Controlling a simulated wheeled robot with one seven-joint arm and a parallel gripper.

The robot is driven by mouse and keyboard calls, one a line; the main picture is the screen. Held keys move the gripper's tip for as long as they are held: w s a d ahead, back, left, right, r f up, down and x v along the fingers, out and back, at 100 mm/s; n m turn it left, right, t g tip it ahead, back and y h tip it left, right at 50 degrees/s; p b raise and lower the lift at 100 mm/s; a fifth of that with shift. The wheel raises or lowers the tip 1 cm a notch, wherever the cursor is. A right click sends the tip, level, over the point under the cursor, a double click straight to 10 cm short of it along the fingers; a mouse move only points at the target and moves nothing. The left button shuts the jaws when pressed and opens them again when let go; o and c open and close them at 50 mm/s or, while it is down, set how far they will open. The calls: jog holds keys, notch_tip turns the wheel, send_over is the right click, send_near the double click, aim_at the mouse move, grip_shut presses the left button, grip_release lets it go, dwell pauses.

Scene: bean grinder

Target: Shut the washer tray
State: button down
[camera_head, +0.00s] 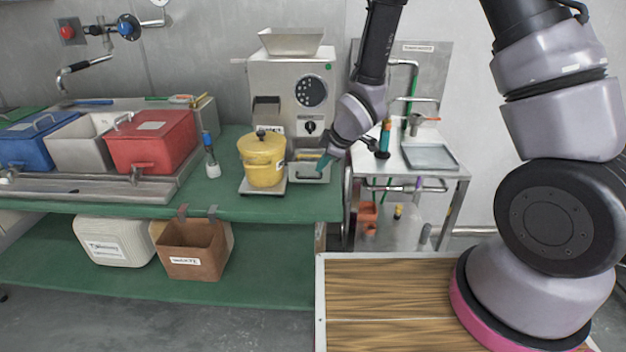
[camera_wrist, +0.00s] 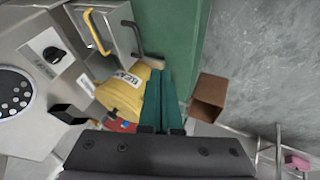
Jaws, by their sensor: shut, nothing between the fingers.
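The grey metal tray (camera_head: 309,172) sits low in the front of the steel grinder (camera_head: 276,102) and appears to stick out from it. In the wrist view the tray (camera_wrist: 117,29) is at the top left, with a dark grey bar handle (camera_wrist: 135,38) on its front. A yellow bar (camera_wrist: 96,32) shows over its open top. My gripper (camera_head: 323,163) has its teal fingers shut and empty, near the tray's right side in the head view. The fingers also show in the wrist view (camera_wrist: 157,75), below the handle. I cannot tell if they touch the tray.
A yellow pot (camera_head: 262,160) stands on a scale left of the tray, close to my fingers in the wrist view. A blue-handled brush (camera_head: 210,158) stands further left. A brown bin (camera_head: 192,248) hangs below the green counter edge (camera_head: 230,204). A steel cart (camera_head: 425,172) stands right.

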jog(key=x, duration=1)
jog(key=shift+a+f, duration=0.1)
jog(key=shift+f, duration=0.1)
jog(key=w, duration=0.2)
jog(key=shift+w+f, duration=0.1)
jog(key=shift+w, duration=0.2)
jog(key=shift+w+f, duration=0.1)
jog(key=shift+w, duration=0.55)
